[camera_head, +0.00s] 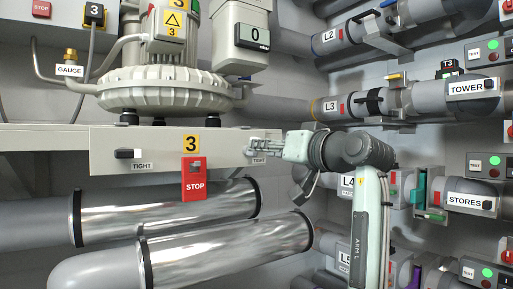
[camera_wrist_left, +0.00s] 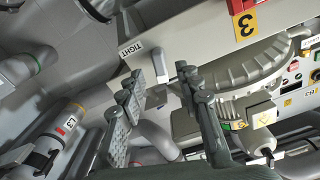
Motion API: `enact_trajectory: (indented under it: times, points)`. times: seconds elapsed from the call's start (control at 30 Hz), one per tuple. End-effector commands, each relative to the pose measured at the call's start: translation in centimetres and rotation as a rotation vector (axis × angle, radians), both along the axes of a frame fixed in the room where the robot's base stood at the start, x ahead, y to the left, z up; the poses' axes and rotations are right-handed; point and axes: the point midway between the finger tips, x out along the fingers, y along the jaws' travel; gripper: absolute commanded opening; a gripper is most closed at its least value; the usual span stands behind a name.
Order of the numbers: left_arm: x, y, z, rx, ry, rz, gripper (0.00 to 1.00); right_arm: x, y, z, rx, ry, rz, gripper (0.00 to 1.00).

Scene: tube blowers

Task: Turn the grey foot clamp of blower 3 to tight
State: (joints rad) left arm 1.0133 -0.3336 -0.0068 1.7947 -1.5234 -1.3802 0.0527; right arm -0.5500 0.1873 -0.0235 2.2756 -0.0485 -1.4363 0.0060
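Blower 3 (camera_head: 165,60) is a ribbed light-grey machine on a shelf (camera_head: 105,150). My left gripper (camera_head: 258,147) is at the right end of the shelf front, beside a TIGHT label, and hides most of the grey foot clamp there in the head view. In the left wrist view, the clamp's light-grey handle (camera_wrist_left: 184,71) sticks out near the TIGHT label (camera_wrist_left: 133,48). My left gripper (camera_wrist_left: 165,88) has its fingers apart, with the handle about between their tips. I cannot tell whether they touch it. My right gripper is not in view.
A black-handled clamp (camera_head: 126,153) with its own TIGHT label is at the left of the shelf front. A red STOP box (camera_head: 194,177) hangs between the clamps. Shiny pipes (camera_head: 215,246) run below. Pipes with labels L2 and L3 (camera_head: 329,106) are at the right.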

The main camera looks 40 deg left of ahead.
Motion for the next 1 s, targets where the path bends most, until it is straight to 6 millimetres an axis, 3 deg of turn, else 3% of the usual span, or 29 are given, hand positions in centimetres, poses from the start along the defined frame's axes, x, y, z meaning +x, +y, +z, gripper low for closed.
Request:
enact_trajectory:
  times: [0.23, 0.57, 0.87, 1.0]
  points:
    - [1.2, 3.0, 0.1, 0.002, 0.0, 0.001, 0.34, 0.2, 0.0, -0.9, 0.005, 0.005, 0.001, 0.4]
    - [1.5, 3.6, 0.0, 0.0, 0.0, -0.001, 0.34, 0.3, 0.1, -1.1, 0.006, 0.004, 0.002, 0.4]
    - [1.5, 3.5, 0.0, 0.0, 0.0, -0.001, 0.01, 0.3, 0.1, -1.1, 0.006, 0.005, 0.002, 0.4]
    - [1.5, 3.5, 0.0, 0.0, 0.0, -0.001, 0.0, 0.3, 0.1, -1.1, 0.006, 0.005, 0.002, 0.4]
